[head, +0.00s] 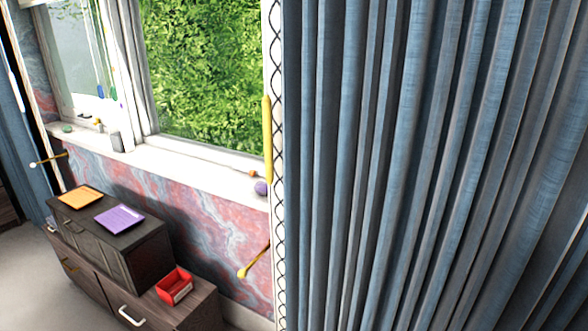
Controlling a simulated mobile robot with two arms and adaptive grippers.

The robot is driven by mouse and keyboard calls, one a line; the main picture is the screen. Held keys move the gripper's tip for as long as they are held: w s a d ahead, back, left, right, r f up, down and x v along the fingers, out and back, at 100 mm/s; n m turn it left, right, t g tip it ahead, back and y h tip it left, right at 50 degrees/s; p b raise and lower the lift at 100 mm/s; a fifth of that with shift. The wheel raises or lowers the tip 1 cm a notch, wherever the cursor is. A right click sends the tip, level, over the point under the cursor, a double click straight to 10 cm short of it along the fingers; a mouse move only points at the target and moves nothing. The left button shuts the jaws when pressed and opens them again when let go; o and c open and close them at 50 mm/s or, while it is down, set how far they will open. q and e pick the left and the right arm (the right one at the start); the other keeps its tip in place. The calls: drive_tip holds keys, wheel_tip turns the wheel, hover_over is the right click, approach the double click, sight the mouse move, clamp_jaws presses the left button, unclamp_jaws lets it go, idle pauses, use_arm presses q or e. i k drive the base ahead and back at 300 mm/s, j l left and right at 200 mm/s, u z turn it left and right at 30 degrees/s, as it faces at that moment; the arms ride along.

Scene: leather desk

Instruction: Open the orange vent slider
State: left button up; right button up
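I cannot say for certain which thing is the orange vent slider. A flat orange panel (79,198) lies on top of a dark box-like cabinet (150,252) at the lower left, beside a similar purple panel (119,217). A small orange round thing (252,173) sits on the windowsill at its right end; it is too small to make out. Neither of my grippers is in the head view.
A red open bin (174,287) stands on a lower cabinet with a white handle (131,316). A purple ball (261,188) and other small things are on the white windowsill (185,160). A blue curtain (440,150) fills the right half. Yellow-ended rods (253,262) stick out near the wall.

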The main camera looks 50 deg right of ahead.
sight(252, 172)
drive_tip(key=z, duration=1.15)
drive_tip(key=i+j, duration=0.15)
drive_tip(key=i+j+u, duration=0.1)
drive_tip(key=j, duration=0.25)
